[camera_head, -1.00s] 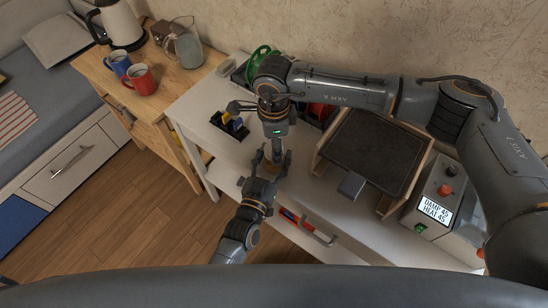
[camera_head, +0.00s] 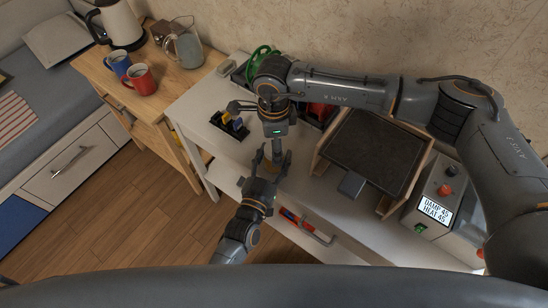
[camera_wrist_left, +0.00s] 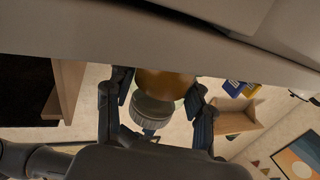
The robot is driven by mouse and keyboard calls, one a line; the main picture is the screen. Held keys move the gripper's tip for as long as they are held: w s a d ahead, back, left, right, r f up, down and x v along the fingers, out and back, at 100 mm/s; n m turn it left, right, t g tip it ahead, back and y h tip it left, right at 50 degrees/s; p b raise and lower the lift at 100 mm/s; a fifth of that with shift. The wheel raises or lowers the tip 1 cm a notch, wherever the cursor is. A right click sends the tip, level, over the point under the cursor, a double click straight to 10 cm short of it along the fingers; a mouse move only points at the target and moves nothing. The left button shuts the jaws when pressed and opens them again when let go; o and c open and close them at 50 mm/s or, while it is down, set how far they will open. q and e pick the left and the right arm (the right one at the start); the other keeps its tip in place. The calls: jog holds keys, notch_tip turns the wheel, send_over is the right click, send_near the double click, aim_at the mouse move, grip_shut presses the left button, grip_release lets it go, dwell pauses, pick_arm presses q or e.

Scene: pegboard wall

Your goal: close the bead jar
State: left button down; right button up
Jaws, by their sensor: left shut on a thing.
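The bead jar (camera_wrist_left: 166,84) shows in the left wrist view as an amber body with a grey ribbed lid (camera_wrist_left: 152,109) at its end. My left gripper (camera_wrist_left: 157,112) has one finger on each side and is shut on the jar. In the head view the left gripper (camera_head: 272,160) is at the front edge of the white table, below my right gripper (camera_head: 277,139). The right gripper points down over the jar and lid. Its fingertips are mostly hidden, so I cannot tell how far they are closed or whether the lid is seated.
A black-topped wooden box (camera_head: 372,150) stands right of the grippers, with a grey control unit (camera_head: 430,205) beyond it. A small dark holder with yellow and blue pieces (camera_head: 231,124) is at the left. A green spool (camera_head: 262,60) stands behind. Bare tabletop (camera_head: 195,105) lies at the left.

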notch_tip(320, 180, up, 12)
dwell(0.6)
pick_arm(q)
jog(key=shift+c, duration=2.1)
grip_release()
jog(key=v, duration=1.2)
